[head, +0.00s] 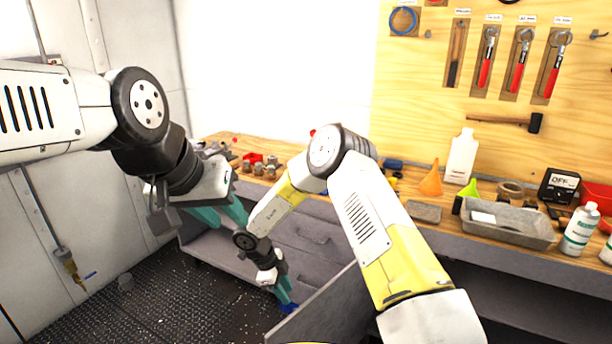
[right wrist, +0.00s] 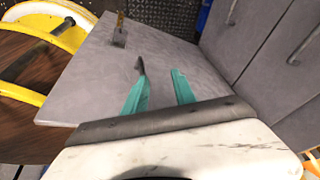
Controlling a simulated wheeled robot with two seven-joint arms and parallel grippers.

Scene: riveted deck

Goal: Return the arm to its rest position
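My left arm comes in from the left, and its gripper (head: 222,213) points down in front of the grey cabinet with its teal fingers apart and nothing seen between them. My right arm bends down to its gripper (head: 284,297), low beside an open grey cabinet door (head: 335,308). In the right wrist view the teal fingers of the right gripper (right wrist: 160,88) are apart, over the grey door panel (right wrist: 95,75). A dark handle-like piece (right wrist: 140,65) shows by the left fingertip; I cannot tell whether they touch.
Tools hang on the pegboard (head: 420,90). Cabinet drawers (head: 310,232) stand close by.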

